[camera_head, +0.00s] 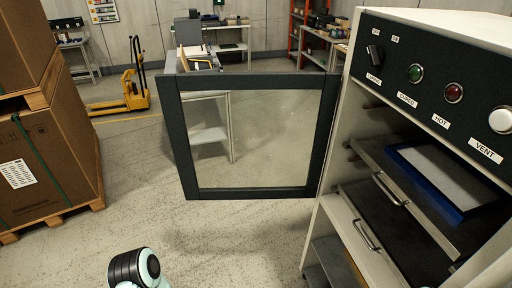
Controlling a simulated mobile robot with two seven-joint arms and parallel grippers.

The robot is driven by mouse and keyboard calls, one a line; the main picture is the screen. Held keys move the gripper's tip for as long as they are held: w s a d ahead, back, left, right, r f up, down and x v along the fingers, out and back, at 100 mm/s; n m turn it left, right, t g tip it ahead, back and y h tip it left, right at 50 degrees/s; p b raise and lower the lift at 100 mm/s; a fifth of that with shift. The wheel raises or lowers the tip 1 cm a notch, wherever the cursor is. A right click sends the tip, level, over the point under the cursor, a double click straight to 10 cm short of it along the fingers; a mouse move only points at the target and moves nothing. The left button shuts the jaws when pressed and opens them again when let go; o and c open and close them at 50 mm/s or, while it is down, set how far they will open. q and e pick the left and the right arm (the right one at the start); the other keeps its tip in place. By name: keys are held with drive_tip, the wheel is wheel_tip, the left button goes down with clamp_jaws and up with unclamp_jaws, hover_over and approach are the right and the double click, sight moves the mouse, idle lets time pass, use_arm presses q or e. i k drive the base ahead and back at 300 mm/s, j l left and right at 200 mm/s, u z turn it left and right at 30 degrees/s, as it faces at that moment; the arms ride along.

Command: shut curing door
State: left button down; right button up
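The curing door (178,140) is a dark square frame with a clear window. It stands swung wide open, out to the left of the curing cabinet (335,150), joined near the cabinet's left front edge. The cabinet's open front shows pull-out shelves with metal handles, and a blue-rimmed tray (438,183) lies on the upper one. A round dark and pale green part of my arm shows at the bottom, left of centre, well below the door. No gripper fingers are in view.
The cabinet's top panel (430,85) has a switch, green and red lamps and a white vent knob. Stacked cartons (50,150) on pallets stand at left. A yellow pallet jack (130,90) and workbenches are behind. The floor between cartons and cabinet is clear.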

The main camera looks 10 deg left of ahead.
sight(169, 85)
drive_tip(key=i+j+z, duration=0.2)
drive_tip(key=j+z, duration=0.2)
drive_tip(key=j, duration=0.35)
drive_tip(key=i+j+z, duration=0.1)
drive_tip(key=j+z, duration=0.35)
drive_tip(key=j, duration=0.3)
drive_tip(key=j+z, duration=0.4)
drive_tip(key=j, duration=0.4)
drive_tip(key=k+j+z, duration=0.15)
drive_tip(key=j+z, duration=0.25)
drive_tip(key=j, duration=0.35)
drive_tip(key=j+z, duration=0.3)
drive_tip(key=j, duration=0.25)
drive_tip(key=j+z, duration=0.3)
drive_tip(key=j, duration=0.2)
drive_tip(key=i+j+z, duration=0.25)
drive_tip(key=j+z, duration=0.25)
drive_tip(key=j, duration=0.15)
drive_tip(key=i+j+z, duration=0.1)
drive_tip(key=j+z, duration=0.4)
drive_tip(key=j, duration=0.25)
drive_tip(key=k+j+z, duration=0.2)
drive_tip(key=j, duration=0.2)
drive_tip(key=k+j+z, duration=0.25)
drive_tip(key=j, duration=0.15)
